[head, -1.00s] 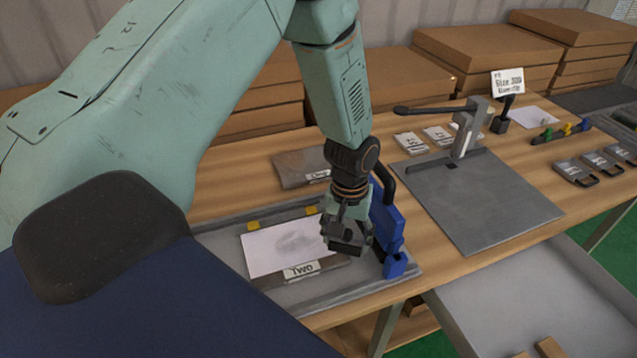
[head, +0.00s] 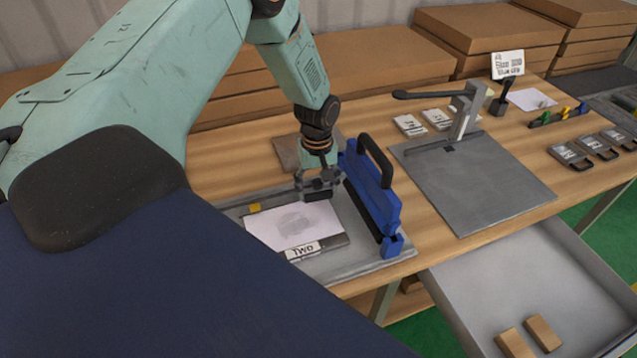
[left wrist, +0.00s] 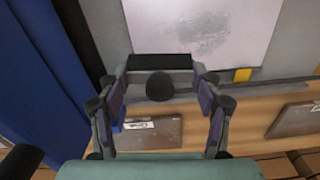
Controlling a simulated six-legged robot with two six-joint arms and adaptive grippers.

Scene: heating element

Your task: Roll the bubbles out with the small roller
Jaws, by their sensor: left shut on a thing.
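A white sheet (head: 280,232) with a grey smudged patch lies on a dark plate labelled "Two" (head: 335,243). The plate sits in a shallow grey tray (head: 372,262). My left gripper (head: 318,186) is shut on the small black roller (left wrist: 160,62), whose round dark handle end (left wrist: 160,88) shows between the fingers. The roller is over the back right edge of the sheet. In the left wrist view the sheet (left wrist: 235,20) is just beyond the roller. I cannot tell whether the roller touches it. My right gripper is not in view.
A blue hinged bar with a black handle (head: 372,185) stands close to the right of my left gripper. A yellow tab (head: 254,208) sits at the tray's back. A grey lever press (head: 480,180) stands further right. An open drawer (head: 480,290) juts out in front.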

